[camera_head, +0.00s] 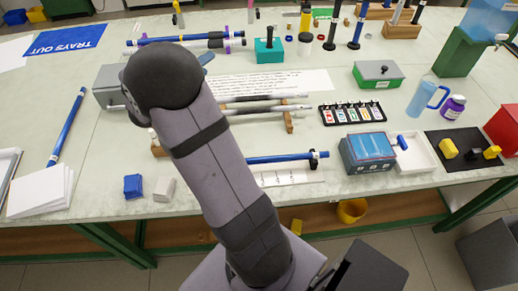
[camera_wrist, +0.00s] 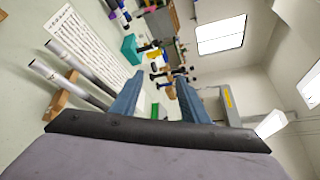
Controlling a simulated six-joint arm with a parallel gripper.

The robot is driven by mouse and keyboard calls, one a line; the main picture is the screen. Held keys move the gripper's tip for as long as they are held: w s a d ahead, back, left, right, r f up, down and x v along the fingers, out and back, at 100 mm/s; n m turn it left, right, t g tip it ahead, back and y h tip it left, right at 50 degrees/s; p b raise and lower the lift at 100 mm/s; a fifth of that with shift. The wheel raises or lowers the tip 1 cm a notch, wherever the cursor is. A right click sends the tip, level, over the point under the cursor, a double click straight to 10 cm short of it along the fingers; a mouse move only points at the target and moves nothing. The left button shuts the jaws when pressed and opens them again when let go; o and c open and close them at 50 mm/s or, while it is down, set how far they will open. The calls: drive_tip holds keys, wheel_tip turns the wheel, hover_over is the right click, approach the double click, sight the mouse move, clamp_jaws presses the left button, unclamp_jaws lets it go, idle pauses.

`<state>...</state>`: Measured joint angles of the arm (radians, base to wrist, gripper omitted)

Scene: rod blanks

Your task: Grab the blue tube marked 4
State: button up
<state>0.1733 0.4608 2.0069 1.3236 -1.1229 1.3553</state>
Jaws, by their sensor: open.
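Several blue tubes show in the head view, and I cannot read a 4 on any. One blue tube (camera_head: 68,127) lies on the left of the table beside white sheets. A further blue tube (camera_head: 185,39) lies at the back on purple supports. My gripper (camera_wrist: 158,95) shows in the wrist view with its two fingers wide apart and nothing between them.
Grey-white tubes (camera_head: 262,109) rest on a wooden rack (camera_head: 288,120) mid-table, partly behind my arm; they also show in the wrist view (camera_wrist: 72,62). A black card tray (camera_head: 327,117) lies right of the rack.

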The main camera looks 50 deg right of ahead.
drive_tip(key=s+f+g, duration=0.2)
drive_tip(key=s+f, duration=0.1)
drive_tip(key=n+g+y, duration=0.2)
drive_tip(key=n+g, duration=0.2)
drive_tip(key=n, duration=0.2)
approach(261, 162)
drive_tip(key=shift+s+d+f+b, duration=0.2)
drive_tip(key=shift+d+f+b, duration=0.25)
drive_tip(key=shift+d, duration=0.15)
drive_tip(key=shift+p+x, duration=0.3)
drive_tip(key=shift+x, duration=0.8)
drive_tip(key=shift+d+p, duration=0.35)
drive_tip(key=shift+d, duration=0.1)
drive_tip(key=p+x, duration=0.1)
drive_tip(key=x, duration=0.2)
drive_tip(key=shift+r, duration=0.1)
drive_tip(key=shift+d+f+p, duration=0.3)
drive_tip(key=shift+d+f, duration=0.05)
drive_tip(key=shift+d, duration=0.25)
clamp_jaws()
